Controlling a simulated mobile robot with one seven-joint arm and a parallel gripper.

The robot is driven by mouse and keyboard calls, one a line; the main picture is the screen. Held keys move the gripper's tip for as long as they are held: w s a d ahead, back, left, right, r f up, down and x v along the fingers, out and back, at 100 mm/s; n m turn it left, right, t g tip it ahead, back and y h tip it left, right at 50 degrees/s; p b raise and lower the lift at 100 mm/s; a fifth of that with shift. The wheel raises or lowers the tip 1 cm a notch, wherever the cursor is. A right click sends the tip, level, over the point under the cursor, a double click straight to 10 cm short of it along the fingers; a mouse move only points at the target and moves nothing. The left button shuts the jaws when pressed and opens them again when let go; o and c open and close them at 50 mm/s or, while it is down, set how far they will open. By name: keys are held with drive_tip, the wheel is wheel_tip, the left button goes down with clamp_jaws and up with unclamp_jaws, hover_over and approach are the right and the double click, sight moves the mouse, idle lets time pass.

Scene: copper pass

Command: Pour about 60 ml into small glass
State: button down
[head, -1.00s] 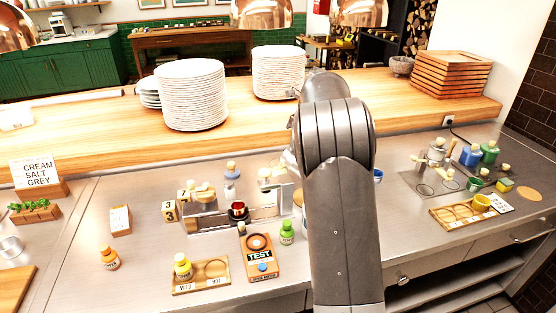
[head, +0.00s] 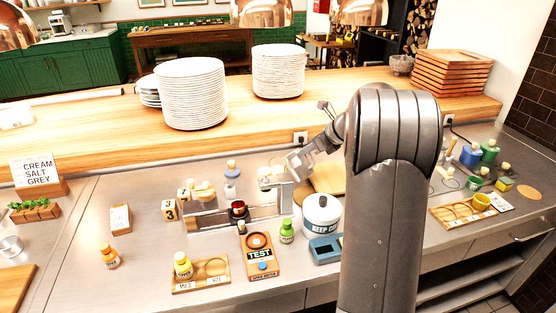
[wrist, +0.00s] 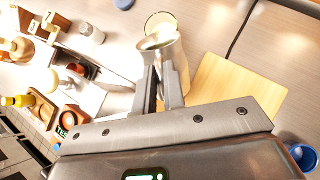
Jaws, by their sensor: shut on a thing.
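In the wrist view my gripper (wrist: 162,80) is shut on a metal cup-like vessel (wrist: 168,58). Its round mouth faces the camera and a pale greenish surface shows inside; I cannot tell how full it is. In the head view my gripper (head: 291,165) is above the counter, by the right end of a metal stand (head: 213,221). A small dark red cup (head: 238,213) sits at the stand and also shows in the wrist view (wrist: 77,68). A clear glass (head: 11,246) is at the far left. I cannot tell which is the small glass.
A wooden board (wrist: 225,85) lies beside the held vessel. An orange TEST device (head: 261,268) and a green bottle (head: 287,233) are in front. Plate stacks (head: 190,95) stand behind.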

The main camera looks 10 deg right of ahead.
drive_tip(key=shift+s+d+r+t, duration=0.1)
drive_tip(key=shift+s+t, duration=0.1)
drive_tip(key=shift+t, duration=0.1)
drive_tip(key=shift+s+d+y, duration=0.1)
drive_tip(key=shift+y, duration=0.2)
idle(1.1)
drive_tip(key=shift+s+d+t, duration=0.3)
drive_tip(key=shift+s+t, duration=0.05)
drive_tip(key=shift+t, duration=0.05)
drive_tip(key=s+d+f+t+y+p, duration=0.1)
drive_tip(key=s+d+f+t+y, duration=0.2)
drive_tip(key=s+d+t+y, duration=0.1)
drive_tip(key=shift+s+d+f+t+y+p, duration=0.15)
drive_tip(key=shift+s+d+t+y+p, duration=0.2)
drive_tip(key=shift+s+t+y, duration=0.4)
drive_tip(key=shift+s, duration=0.2)
